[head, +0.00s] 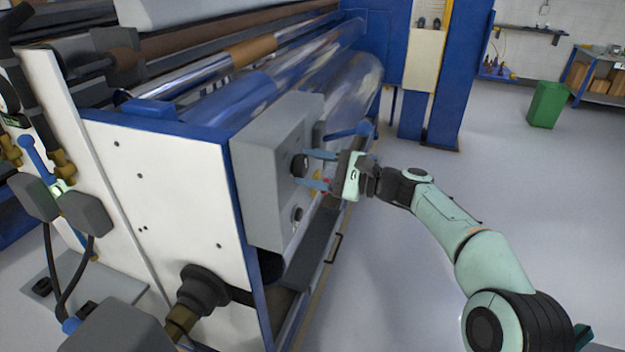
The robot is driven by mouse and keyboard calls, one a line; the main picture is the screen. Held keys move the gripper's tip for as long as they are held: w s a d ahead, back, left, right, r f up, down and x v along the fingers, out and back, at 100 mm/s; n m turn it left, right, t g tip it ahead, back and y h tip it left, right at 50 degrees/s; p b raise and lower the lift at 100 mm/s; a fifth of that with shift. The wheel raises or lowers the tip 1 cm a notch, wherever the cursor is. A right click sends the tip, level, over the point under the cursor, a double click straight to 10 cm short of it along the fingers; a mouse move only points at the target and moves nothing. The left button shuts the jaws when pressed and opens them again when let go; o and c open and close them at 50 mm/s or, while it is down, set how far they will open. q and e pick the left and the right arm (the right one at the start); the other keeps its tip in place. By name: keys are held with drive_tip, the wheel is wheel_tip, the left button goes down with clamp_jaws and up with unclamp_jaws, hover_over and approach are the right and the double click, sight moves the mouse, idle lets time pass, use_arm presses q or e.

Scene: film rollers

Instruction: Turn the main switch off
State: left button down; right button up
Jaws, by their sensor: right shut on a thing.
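The main switch looks to be the upper black rotary knob (299,163) on the side face of a grey control box (265,185) at the machine's corner. My right gripper (304,168) reaches it from the right, with one blue finger above and one below the knob. The gripper is shut on the knob. The exact contact and the knob's marking are too small to read. My left gripper is not in view.
A second dark knob (297,215) sits lower on the box, with a small red part near my lower finger. A blue lever (350,132) sticks out just behind my gripper. Rollers (350,85) run behind the box. The floor (400,270) at right is clear.

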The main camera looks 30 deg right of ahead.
drive_tip(key=shift+f+n+b, duration=0.15)
drive_tip(key=shift+n+b, duration=0.65)
drive_tip(key=shift+n, duration=0.1)
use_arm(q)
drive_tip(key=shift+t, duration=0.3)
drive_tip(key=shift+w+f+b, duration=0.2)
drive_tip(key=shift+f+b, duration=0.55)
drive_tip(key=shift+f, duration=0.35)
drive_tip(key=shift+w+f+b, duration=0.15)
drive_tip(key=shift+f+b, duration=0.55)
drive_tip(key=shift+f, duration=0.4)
use_arm(e)
drive_tip(key=shift+n, duration=1.6)
drive_tip(key=o, duration=1.1)
drive_tip(key=shift+c, duration=0.2)
drive_tip(key=shift+s, duration=0.1)
use_arm(q)
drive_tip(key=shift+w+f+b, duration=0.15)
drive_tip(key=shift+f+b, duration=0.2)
drive_tip(key=shift+b, duration=0.05)
use_arm(e)
drive_tip(key=v, duration=1.3)
